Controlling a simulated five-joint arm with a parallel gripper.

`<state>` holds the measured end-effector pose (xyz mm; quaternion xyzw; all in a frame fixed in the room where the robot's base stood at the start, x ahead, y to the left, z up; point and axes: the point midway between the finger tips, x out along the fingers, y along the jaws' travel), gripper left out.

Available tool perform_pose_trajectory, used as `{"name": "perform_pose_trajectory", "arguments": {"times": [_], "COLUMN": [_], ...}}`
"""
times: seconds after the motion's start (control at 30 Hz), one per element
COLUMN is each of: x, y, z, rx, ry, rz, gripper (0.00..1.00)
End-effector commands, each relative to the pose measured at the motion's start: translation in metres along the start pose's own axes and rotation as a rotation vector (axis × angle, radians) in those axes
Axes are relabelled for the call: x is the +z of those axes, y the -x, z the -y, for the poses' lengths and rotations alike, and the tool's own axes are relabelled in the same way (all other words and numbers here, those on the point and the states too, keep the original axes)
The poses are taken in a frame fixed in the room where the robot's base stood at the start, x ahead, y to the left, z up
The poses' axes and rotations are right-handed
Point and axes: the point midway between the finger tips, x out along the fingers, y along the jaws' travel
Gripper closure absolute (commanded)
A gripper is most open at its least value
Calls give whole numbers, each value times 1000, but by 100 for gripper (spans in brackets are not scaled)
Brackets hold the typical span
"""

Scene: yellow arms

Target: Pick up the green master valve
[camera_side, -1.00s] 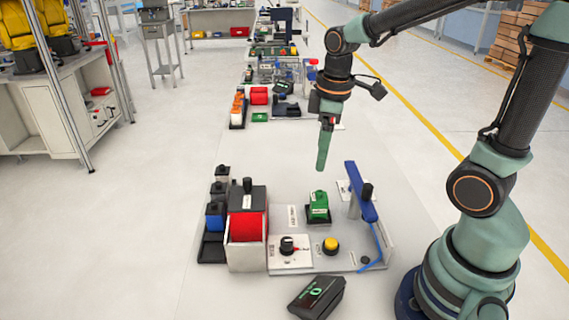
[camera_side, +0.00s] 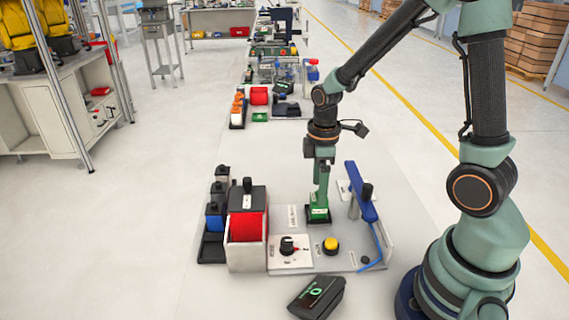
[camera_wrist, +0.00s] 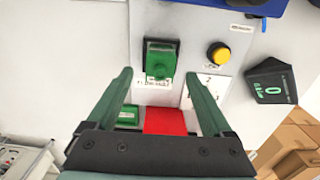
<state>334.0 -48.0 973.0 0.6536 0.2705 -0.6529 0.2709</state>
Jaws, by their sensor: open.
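The green master valve (camera_side: 318,213) is a green block with a pale label, standing on a dark base on the grey panel. My gripper (camera_side: 319,199) points straight down at it in the side view, and its green finger covers much of the block. In the wrist view, the valve (camera_wrist: 161,51) is just beyond the open fingertips (camera_wrist: 159,73), roughly centred between them. No grip on it shows. Whether the fingers are level with the block or above it is hard to tell.
A yellow button (camera_side: 331,245) and a dial (camera_side: 288,246) are nearer the camera. A blue lever arm (camera_side: 361,192) stands close on the right. A red-fronted bin (camera_side: 247,227) is on the left. A dark display box (camera_side: 317,296) lies in front.

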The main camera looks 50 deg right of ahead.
Motion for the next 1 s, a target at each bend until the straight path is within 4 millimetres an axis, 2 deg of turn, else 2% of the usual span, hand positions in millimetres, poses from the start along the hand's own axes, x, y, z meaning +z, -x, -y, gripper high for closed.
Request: {"name": "perform_pose_trajectory", "arguments": {"times": [0.13, 0.3, 0.6, 0.67, 0.8, 0.83, 1.0], "x": [3, 2, 2, 2, 2, 2, 2], "y": [-23, -39, -41, -41, -41, -41, -41], "z": [1, 1, 0, 0, 0, 0, 0], "rx": [-6, -3, 0, -1, -1, -1, 0], "ry": [-1, -1, 0, 0, 0, 0, 0], "rz": [5, 3, 0, 0, 1, 1, 0], "gripper": [15, 15, 15, 38, 92, 100, 100]}}
